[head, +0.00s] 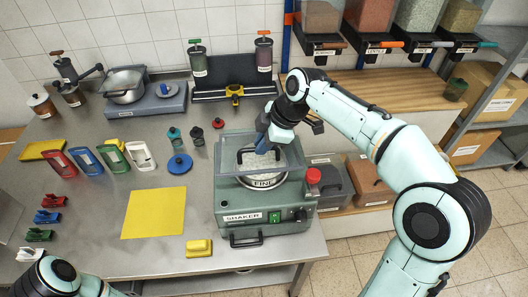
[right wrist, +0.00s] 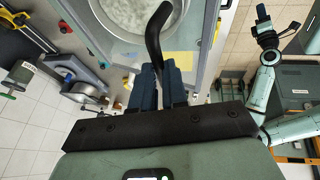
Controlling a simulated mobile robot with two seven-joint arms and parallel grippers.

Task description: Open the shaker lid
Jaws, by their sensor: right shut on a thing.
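The shaker (head: 228,205) is a grey-green box on the steel table, marked SHAKER, with a green switch and a red knob. Its clear, framed lid (head: 293,157) lies over a round metal sieve (head: 264,182) marked FINE; I cannot tell if it is raised at all. My right gripper (head: 262,145) is at the lid's black handle (right wrist: 154,38). In the right wrist view its blue fingers (right wrist: 158,84) are closed around the lower part of that handle. White material shows through the pane. My left gripper (right wrist: 263,14) shows small in the right wrist view, away from the shaker.
A yellow sheet (head: 155,212) and a yellow block (head: 199,248) lie left of the shaker. A yellow-and-black tool rest (head: 236,91) is behind. Bins (head: 369,178) stand on a shelf at right.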

